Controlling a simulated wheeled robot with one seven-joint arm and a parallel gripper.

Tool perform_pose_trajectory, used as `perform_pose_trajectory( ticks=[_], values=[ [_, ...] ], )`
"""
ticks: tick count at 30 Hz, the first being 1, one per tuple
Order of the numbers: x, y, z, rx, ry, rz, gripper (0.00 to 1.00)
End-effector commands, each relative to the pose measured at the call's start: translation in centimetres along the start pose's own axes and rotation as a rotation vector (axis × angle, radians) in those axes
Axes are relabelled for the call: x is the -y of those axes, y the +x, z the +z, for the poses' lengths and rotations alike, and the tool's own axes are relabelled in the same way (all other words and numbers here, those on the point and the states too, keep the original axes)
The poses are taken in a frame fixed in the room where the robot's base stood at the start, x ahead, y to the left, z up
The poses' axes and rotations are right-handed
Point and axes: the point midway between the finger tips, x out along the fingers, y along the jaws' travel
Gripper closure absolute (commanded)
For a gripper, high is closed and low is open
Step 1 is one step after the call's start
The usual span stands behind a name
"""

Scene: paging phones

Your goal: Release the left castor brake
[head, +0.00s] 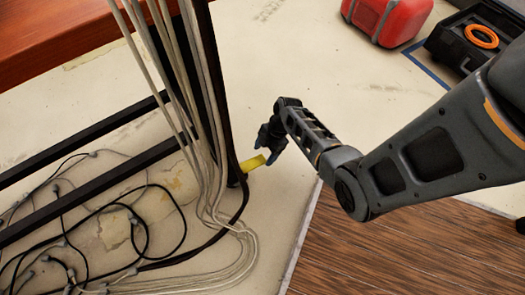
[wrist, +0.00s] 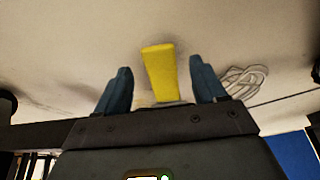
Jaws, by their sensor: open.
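A yellow brake lever (head: 252,163) sticks out to the right at the foot of the dark rack post, beside the bundle of pale cables. My gripper (head: 268,158) is low over the floor at the lever's right end. In the wrist view the yellow lever (wrist: 160,74) lies between my two blue fingers (wrist: 160,85), with a gap on each side. The fingers are open and do not appear to close on it. The castor wheel itself is largely hidden behind the post and cables.
Pale cables (head: 205,170) hang down the post and spread over the floor (head: 285,70). Black cables (head: 150,225) lie coiled at lower left. A red case (head: 388,20) and an open black case (head: 470,45) stand at upper right. Brown wooden flooring (head: 390,250) is at lower right.

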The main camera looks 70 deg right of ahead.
Motion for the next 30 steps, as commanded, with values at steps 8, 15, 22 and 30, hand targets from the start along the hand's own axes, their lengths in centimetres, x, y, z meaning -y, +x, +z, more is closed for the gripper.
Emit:
perform_pose_trajectory(
  ticks=[8, 15, 22, 30],
  values=[
    [-0.1, 2.4, 0.0, 0.000, 0.000, 0.002, 0.30],
    [-0.1, 2.5, 0.0, 0.001, 0.000, 0.002, 0.30],
    [-0.1, 2.5, 0.0, 0.001, 0.000, 0.002, 0.49],
    [-0.1, 2.5, 0.0, 0.001, 0.000, 0.002, 0.75]
  ],
)
